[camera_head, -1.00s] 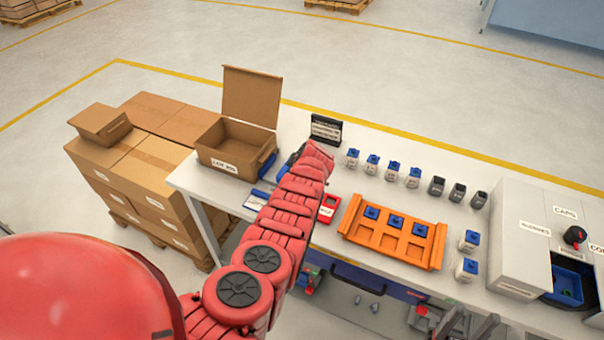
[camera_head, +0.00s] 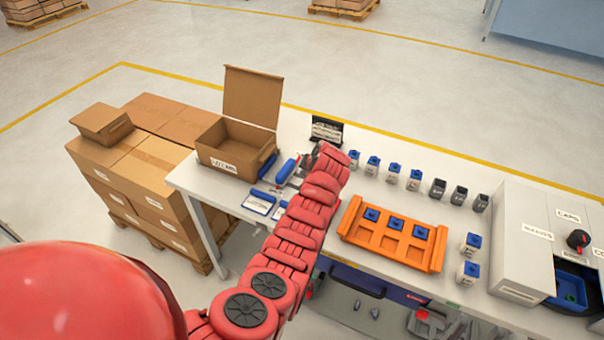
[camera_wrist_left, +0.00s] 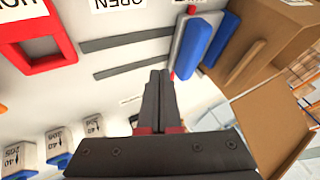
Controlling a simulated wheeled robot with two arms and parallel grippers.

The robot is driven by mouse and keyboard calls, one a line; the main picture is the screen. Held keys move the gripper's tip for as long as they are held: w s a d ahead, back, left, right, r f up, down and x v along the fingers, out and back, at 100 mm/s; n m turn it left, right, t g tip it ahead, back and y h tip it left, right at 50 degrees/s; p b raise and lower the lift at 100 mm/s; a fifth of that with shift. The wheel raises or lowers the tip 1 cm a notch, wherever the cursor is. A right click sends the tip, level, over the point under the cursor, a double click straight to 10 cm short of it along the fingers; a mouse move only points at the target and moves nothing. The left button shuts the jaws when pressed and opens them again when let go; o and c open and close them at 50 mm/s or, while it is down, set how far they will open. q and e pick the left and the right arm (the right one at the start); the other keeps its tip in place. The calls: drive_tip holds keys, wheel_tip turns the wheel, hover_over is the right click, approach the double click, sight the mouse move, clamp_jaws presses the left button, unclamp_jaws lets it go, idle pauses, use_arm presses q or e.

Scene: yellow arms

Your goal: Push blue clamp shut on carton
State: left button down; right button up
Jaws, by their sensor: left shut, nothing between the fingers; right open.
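The open carton (camera_head: 224,148) stands at the left end of the table with its lid raised. The blue clamp (camera_head: 287,168) stands to its right. One blue bar (camera_head: 268,166) lies along the carton's side, and a gap separates the two bars. In the left wrist view the clamp (camera_wrist_left: 190,45) is just beyond my left fingertips and the carton (camera_wrist_left: 268,45) is behind it. My left gripper (camera_wrist_left: 160,76) is shut and empty, pointing towards the clamp; no contact is visible. The arm mostly hides it in the head view. My right gripper (camera_head: 462,328) is open and empty at the bottom edge, partly cut off.
An orange tray (camera_head: 352,212) with blue-topped pieces sits mid-table. Small bottles (camera_head: 394,175) line the back. A white cabinet (camera_head: 520,238) stands at the right. Stacked boxes (camera_head: 150,160) are left of the table. A red frame (camera_wrist_left: 66,45) shows in the wrist view.

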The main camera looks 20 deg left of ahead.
use_arm(q)
drive_tip(key=shift+s+d+r, duration=0.15)
drive_tip(key=shift+d+r, duration=0.05)
drive_tip(key=shift+r, duration=0.1)
drive_tip(key=b+v, duration=0.2)
drive_tip(key=v, duration=0.4)
drive_tip(key=shift+s+d+r, duration=0.2)
drive_tip(key=shift+d+r, duration=0.05)
drive_tip(key=shift+d, duration=0.1)
